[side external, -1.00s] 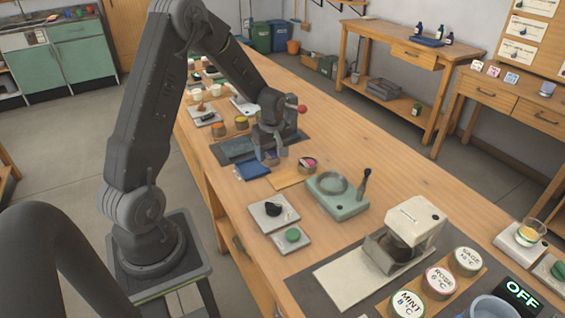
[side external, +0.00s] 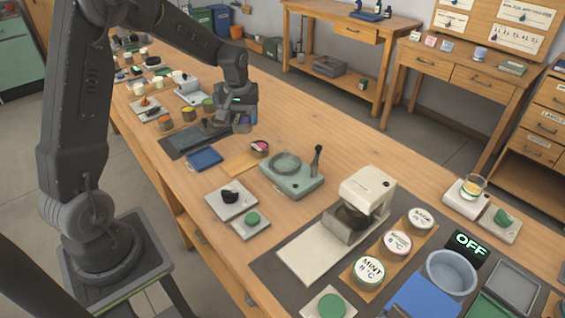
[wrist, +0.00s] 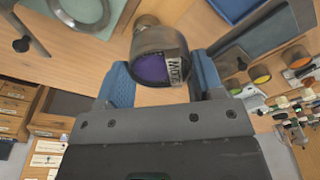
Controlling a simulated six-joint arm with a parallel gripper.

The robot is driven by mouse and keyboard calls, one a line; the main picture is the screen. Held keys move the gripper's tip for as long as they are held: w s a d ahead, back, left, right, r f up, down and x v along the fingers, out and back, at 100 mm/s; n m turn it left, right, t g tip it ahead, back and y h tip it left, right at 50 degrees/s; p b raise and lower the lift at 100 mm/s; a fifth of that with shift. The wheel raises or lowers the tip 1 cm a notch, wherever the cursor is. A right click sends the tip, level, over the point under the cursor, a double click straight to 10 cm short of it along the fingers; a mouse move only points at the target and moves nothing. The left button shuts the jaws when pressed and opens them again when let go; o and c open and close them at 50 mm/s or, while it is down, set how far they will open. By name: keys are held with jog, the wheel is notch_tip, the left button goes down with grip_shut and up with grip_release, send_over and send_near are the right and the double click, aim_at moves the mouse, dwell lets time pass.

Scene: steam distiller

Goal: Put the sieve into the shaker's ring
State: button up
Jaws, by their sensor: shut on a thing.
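My gripper (wrist: 150,92) is shut on a short grey cylinder with a purple round face and a lettered label, which looks to be the sieve (wrist: 152,67). The lettering is only partly readable. The shaker (side external: 293,180) is a pale green box with a flat grey ring (side external: 286,163) on top and an upright black handle at its right. The ring is apart from my gripper, to its lower right. The ring also shows at the wrist view's upper left (wrist: 103,14).
Orange and yellow pots (side external: 165,122) stand left. A white machine (side external: 368,195) stands right of the shaker. The wood beyond the shaker is clear.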

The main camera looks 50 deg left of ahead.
jog(key=w+d+f, duration=0.2)
jog(key=d, duration=0.1)
jog(key=w+d+f, duration=0.2)
jog(key=w+d, duration=0.1)
jog(key=w+d+f, duration=0.2)
jog(key=d+f, duration=0.1)
jog(key=shift+w+d, duration=0.2)
jog(key=shift+d, duration=0.15)
jog(key=shift+f, duration=1.95)
jog(key=o, duration=0.9)
jog(key=shift+f, duration=0.1)
jog(key=shift+o, duration=0.2)
